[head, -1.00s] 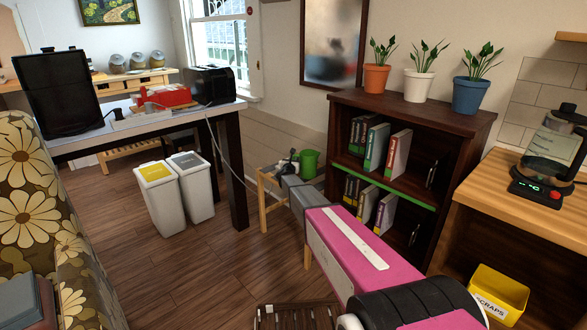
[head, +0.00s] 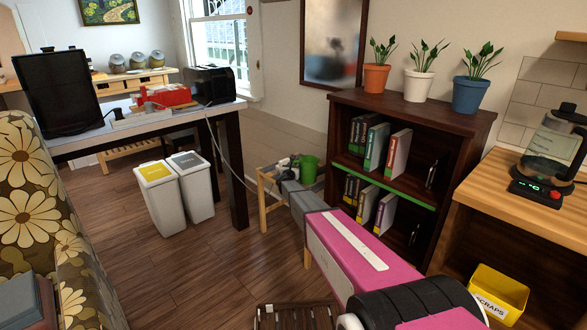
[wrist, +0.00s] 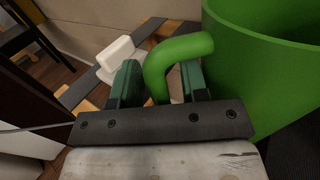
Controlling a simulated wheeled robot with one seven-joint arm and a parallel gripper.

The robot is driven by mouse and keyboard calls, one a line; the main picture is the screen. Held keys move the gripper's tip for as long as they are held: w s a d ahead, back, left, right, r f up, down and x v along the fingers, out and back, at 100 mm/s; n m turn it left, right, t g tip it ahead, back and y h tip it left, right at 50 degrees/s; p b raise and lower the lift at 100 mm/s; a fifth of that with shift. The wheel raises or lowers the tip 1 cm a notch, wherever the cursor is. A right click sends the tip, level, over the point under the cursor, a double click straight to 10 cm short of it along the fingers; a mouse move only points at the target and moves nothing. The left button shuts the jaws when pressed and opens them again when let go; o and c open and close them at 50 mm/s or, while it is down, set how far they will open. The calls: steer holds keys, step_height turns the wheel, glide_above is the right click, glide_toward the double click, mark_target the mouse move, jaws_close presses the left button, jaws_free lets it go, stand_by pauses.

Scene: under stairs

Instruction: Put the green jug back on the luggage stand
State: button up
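The green jug (head: 308,169) is upright over the luggage stand (head: 263,204), a light wooden frame with dark straps, partly hidden by my arm. In the wrist view the jug (wrist: 265,45) fills the upper right, with its curved handle between the two green fingers of my gripper (wrist: 158,84). My gripper is shut on that handle. In the wrist view the stand's strap (wrist: 148,32) and wood show beyond the fingers. The jug's base is hidden, so I cannot tell if it touches the stand.
A white object (wrist: 116,52) lies on the stand, left of the jug. The dark bookshelf (head: 400,165) stands close on the right. A table (head: 150,125) and two bins (head: 160,196) stand to the left. Open wooden floor (head: 215,265) lies in front of the bins.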

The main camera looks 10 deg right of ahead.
steer(key=shift+r, duration=0.2)
steer(key=s+a+n+g+y, duration=0.1)
steer(key=s+a+n+y, duration=0.25)
steer(key=s+n, duration=0.5)
steer(key=s+a+n+g+y, duration=0.15)
steer(key=s+n+y, duration=0.35)
steer(key=s, duration=0.7)
steer(key=s+d+n+g, duration=0.3)
steer(key=s+n, duration=0.5)
steer(key=s, duration=0.4)
steer(key=s+d+f+n+g+h, duration=0.1)
steer(key=s+d+n+g, duration=0.2)
steer(key=s+n+g, duration=0.3)
steer(key=s+d+n+g+h, duration=0.1)
steer(key=s+d+n+g, duration=0.2)
steer(key=s+n, duration=0.9)
steer(key=s+g, duration=0.2)
steer(key=s, duration=0.4)
steer(key=shift+f, duration=0.3)
